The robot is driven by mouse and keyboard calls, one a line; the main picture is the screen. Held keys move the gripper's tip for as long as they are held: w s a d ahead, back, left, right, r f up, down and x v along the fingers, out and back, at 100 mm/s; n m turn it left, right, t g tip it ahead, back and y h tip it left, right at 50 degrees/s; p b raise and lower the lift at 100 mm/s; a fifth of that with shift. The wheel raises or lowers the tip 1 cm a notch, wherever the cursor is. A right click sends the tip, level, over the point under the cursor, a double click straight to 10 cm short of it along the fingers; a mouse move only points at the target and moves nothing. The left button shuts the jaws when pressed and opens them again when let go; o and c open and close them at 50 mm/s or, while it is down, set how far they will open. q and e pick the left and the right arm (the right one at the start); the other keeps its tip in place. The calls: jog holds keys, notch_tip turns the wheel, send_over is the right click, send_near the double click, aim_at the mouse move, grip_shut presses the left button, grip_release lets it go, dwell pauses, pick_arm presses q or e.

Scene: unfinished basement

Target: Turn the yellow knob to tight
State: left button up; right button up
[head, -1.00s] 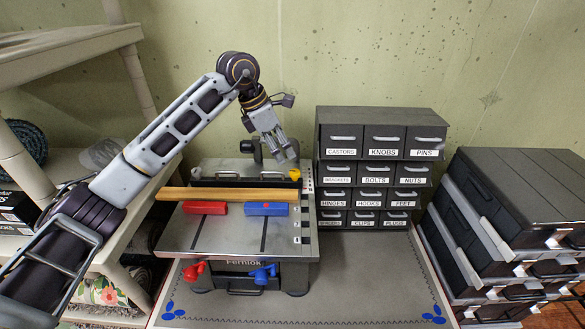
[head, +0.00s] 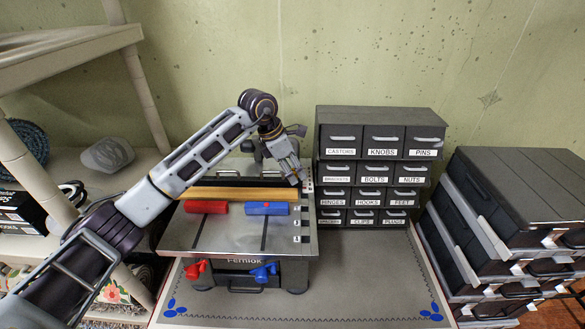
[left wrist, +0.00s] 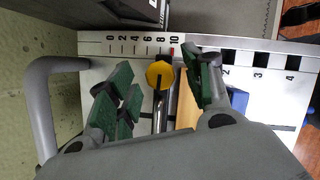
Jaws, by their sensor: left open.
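The yellow knob (left wrist: 160,75) shows in the left wrist view, a rounded cap with a dark slot, below the 8-to-10 end of a printed scale (left wrist: 145,42). In the head view my gripper hides it. My left gripper (head: 294,176) is open above the knob's corner of the steel bench device (head: 215,234). In the left wrist view its green-padded fingers (left wrist: 162,88) stand on both sides of the knob with gaps visible. I cannot tell how far above the knob they are. My right gripper is not in view.
A wooden bar (head: 228,193), a red block (head: 205,207) and a blue block (head: 266,208) lie on the device. Red (head: 195,269) and blue (head: 264,272) handles are at its front. A labelled drawer cabinet (head: 380,120) stands close right of my gripper. The mat's right part is clear.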

pick_arm(q)
jog(key=shift+c, duration=0.4)
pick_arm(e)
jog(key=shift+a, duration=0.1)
pick_arm(q)
jog(key=c, duration=0.9)
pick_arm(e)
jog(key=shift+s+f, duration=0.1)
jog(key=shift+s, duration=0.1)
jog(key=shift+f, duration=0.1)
pick_arm(q)
jog(key=shift+m+b, duration=0.45)
jog(key=shift+m, duration=0.05)
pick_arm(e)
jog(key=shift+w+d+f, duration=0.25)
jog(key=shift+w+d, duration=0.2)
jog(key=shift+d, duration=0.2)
pick_arm(q)
jog(key=o, duration=1)
